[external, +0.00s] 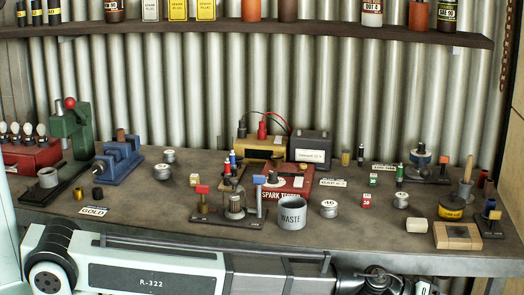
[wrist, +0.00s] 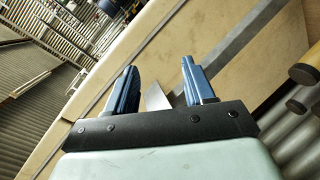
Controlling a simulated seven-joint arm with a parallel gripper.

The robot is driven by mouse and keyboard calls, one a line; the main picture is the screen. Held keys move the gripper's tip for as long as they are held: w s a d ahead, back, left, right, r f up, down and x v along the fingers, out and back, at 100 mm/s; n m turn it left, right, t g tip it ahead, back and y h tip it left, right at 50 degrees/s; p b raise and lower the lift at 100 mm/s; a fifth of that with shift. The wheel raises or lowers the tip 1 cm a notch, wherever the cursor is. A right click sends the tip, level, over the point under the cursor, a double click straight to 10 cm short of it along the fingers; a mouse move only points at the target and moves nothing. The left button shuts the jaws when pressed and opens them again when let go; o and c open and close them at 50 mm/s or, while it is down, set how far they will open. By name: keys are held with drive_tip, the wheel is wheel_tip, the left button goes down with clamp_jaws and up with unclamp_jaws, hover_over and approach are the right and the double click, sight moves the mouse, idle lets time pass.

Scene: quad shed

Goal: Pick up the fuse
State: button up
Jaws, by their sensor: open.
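My gripper (wrist: 158,78) shows in the wrist view with its two blue fingers apart and nothing between them. In the external view my arm lies across the front of the bench, and the fingers cannot be made out. No fuse can be named with certainty. Small candidates on the bench are a green-and-black cylinder (external: 399,175) at the right and a red-and-white block (external: 366,201) near the middle. A green-and-white block (external: 374,180) stands behind it. None of these shows in the wrist view.
The bench (external: 300,240) is crowded. A grey WASTE cup (external: 292,216), a red spark tester (external: 290,186), spools such as this one (external: 329,209), a blue vise (external: 121,158) and a wooden block (external: 457,236) stand on it. A shelf (external: 250,29) with bottles runs above.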

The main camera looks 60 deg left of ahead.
drive_tip(key=w+a+r+n+t+h, duration=0.1)
drive_tip(key=w+a+r, duration=0.1)
drive_tip(key=w+r, duration=0.5)
drive_tip(key=w+a+r, duration=0.1)
drive_tip(key=w+r, duration=0.2)
drive_tip(key=r, duration=0.9)
drive_tip(key=w+a+r+n+t+h, duration=0.15)
drive_tip(key=w+r, duration=0.25)
drive_tip(key=r, duration=0.5)
drive_tip(key=m+g+y, duration=1.3)
drive_tip(key=m, duration=0.1)
hover_over(366, 195)
wheel_tip(366, 195, down, 3)
drive_tip(key=shift+t+h, duration=0.25)
wheel_tip(366, 195, down, 12)
drive_tip(key=shift+w+a+f, duration=0.1)
drive_tip(key=shift+f, duration=0.15)
clamp_jaws()
